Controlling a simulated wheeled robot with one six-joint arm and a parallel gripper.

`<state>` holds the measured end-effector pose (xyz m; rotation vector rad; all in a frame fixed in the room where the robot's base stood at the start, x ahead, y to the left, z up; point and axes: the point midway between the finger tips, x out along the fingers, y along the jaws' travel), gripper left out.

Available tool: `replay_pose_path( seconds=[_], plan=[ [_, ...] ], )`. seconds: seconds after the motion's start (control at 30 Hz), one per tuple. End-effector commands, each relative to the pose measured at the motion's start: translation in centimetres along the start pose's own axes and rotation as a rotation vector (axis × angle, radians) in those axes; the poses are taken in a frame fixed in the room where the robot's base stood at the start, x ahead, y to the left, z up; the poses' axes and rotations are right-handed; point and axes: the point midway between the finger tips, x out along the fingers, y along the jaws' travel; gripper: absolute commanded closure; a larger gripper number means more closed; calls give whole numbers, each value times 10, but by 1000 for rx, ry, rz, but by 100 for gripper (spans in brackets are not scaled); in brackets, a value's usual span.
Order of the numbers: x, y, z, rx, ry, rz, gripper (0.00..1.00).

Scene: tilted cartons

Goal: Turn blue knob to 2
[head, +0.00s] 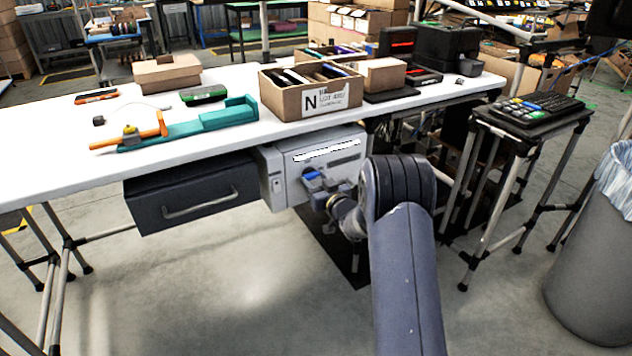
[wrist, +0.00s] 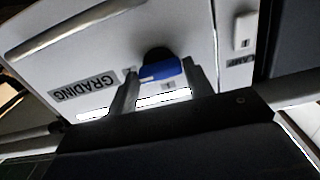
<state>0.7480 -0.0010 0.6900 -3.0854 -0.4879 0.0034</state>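The blue knob (wrist: 161,72) sits on the face of a light grey panel box (head: 336,160) under the table. It has a blue bar grip on a dark round base. In the head view the knob (head: 312,178) shows just left of my wrist. My gripper (wrist: 160,78) is at the panel, its fingers apart, one on each side of the knob near the ends of the bar. I see no clear squeeze on it. A small mark shows beside the knob, too small to read; the digit 2 cannot be made out.
A dark drawer (head: 192,193) hangs left of the panel. The white table (head: 225,135) is above; a small stand (head: 530,122) is right.

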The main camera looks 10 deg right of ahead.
Motion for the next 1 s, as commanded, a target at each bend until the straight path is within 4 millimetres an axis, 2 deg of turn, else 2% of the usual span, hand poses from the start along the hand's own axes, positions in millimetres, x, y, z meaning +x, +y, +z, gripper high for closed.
replay_pose_path(
  seconds=[0.03,0.23,0.57,0.77,1.0],
  plan=[
    [0,0,0,0,0,0,47],
    [0,0,0,-2,0,0,31],
    [-5,0,0,-2,-1,0,31],
    [-31,0,-1,-1,-2,1,31],
    [-76,1,0,-2,-3,2,31]
  ],
)
